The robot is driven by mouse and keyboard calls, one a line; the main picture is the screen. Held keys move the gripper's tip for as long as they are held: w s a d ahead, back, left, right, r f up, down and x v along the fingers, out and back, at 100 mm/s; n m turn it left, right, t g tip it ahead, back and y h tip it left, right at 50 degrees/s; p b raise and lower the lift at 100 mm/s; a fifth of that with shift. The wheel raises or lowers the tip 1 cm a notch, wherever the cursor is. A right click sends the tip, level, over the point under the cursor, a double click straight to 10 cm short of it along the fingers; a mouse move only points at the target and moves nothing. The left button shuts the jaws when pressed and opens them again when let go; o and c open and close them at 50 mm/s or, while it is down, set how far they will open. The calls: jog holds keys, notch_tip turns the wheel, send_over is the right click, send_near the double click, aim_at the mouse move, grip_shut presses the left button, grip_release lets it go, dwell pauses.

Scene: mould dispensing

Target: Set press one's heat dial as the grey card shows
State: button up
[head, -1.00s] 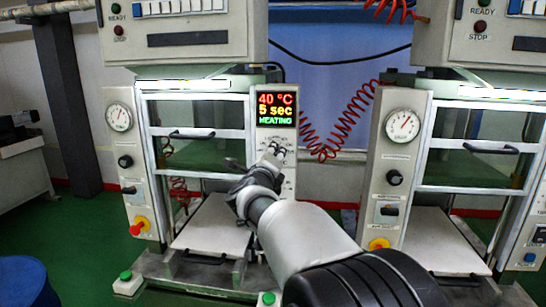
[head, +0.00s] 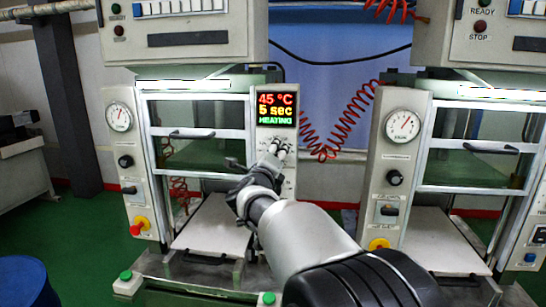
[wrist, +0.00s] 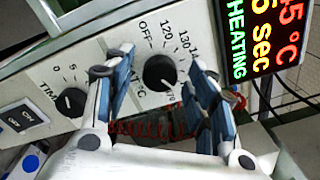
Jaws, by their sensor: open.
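The heat dial (wrist: 160,73) is a black knob on a pale panel in the wrist view. Its scale shows OFF, 120 and 130, with the rest partly hidden. My gripper (wrist: 160,62) is open, with a blue-padded finger on each side of the dial in the picture; I cannot tell whether they touch it. The dial's exact setting is unclear. In the head view my gripper (head: 273,152) is at the left press's right-hand panel, below its display (head: 276,109), which reads 45 °C, 5 sec, HEATING. I cannot make out a grey card.
A timer dial (wrist: 70,102) and an ON/OFF switch (wrist: 22,119) lie left of the heat dial in the wrist view. A second press (head: 400,170) stands at the right. A red coiled hose (head: 340,125) hangs between the presses. A blue drum (head: 22,280) is at the lower left.

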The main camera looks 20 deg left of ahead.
jog(key=shift+s, duration=0.1)
jog(key=v, duration=1.2)
